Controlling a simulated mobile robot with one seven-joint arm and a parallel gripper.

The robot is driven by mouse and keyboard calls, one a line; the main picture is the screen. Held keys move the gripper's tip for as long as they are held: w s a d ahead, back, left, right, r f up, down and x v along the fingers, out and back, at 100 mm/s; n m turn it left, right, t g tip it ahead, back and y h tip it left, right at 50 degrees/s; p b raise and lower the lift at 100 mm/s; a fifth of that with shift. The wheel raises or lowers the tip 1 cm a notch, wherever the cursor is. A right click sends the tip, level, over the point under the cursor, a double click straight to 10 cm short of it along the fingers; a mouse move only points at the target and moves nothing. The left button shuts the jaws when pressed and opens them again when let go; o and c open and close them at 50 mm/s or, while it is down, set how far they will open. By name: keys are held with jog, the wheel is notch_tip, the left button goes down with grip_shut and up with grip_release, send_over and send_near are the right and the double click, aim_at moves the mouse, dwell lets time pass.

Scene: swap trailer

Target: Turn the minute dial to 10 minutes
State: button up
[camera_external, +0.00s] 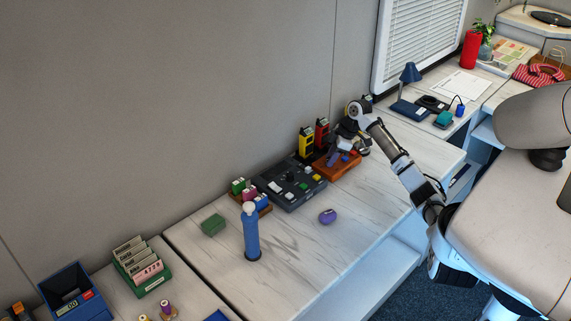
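No dial with readable minute marks can be made out at this size. A dark grey control panel (283,194) with several small knobs and buttons lies on the white bench. To its right is an orange-brown box or tray (326,173) with purple and red parts on or in it. My arm reaches in from the right, and my dark gripper (345,142) is at or just above the back right of the orange-brown box. Whether it touches anything there is unclear. Its fingers are too small and dark to tell apart, and the wrist partly hides that area.
Yellow (306,142) and red (322,132) handheld devices stand behind the box. The bench front is mostly clear. A blue lamp (408,78) stands farther right.

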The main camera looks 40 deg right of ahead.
jog(key=c, duration=0.5)
